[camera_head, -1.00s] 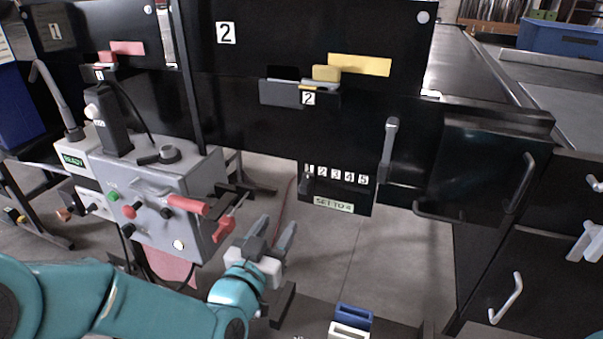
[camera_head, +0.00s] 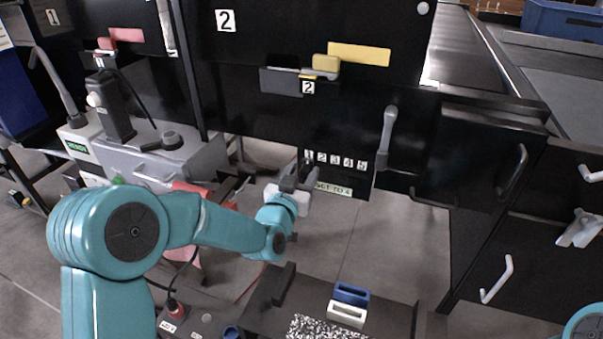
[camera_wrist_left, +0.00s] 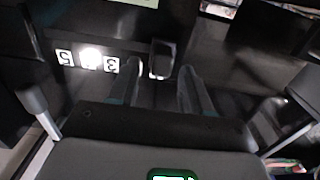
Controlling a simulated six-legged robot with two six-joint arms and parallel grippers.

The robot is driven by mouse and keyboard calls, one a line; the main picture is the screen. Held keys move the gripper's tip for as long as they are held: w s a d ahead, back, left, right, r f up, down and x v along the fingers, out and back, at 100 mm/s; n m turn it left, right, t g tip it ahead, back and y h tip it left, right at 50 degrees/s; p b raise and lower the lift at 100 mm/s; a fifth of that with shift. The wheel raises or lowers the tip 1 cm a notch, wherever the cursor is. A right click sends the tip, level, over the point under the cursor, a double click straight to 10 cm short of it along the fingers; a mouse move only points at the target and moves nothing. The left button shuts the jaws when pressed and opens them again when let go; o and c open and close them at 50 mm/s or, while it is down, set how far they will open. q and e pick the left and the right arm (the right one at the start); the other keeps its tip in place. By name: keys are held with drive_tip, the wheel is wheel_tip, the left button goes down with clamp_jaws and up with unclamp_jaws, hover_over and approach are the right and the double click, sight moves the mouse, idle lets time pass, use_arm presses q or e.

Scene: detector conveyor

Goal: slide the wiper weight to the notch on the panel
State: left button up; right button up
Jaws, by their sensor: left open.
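The small black panel (camera_head: 345,178) carries a row of white number tiles 1 to 5 and a label reading SET TO 4. My left gripper (camera_head: 298,176) is at the panel's left end, under tile 1, with its fingers pointing at the panel. In the left wrist view its two fingers (camera_wrist_left: 160,76) are apart. A dark block (camera_wrist_left: 163,57), seemingly the wiper weight, shows between and just ahead of the fingertips; contact cannot be told. Tiles 3 and 5 show beside it, with glare on the tile between. The head view hides the weight behind the gripper. The notch is not distinguishable. My right gripper is out of view.
A grey control box (camera_head: 165,160) stands left of the panel, partly behind my left arm. A grey upright handle (camera_head: 387,135) is just right of the panel. A blue block (camera_head: 351,293) and a white block (camera_head: 346,314) sit on the dark shelf below.

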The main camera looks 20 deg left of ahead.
use_arm(q)
clamp_jaws()
drive_tip(key=d+b, duration=0.2)
drive_tip(key=d, duration=0.7)
drive_tip(key=shift+s+d+r+b, duration=0.1)
drive_tip(key=shift+d+b, duration=0.2)
drive_tip(key=shift+b, duration=0.05)
unclamp_jaws()
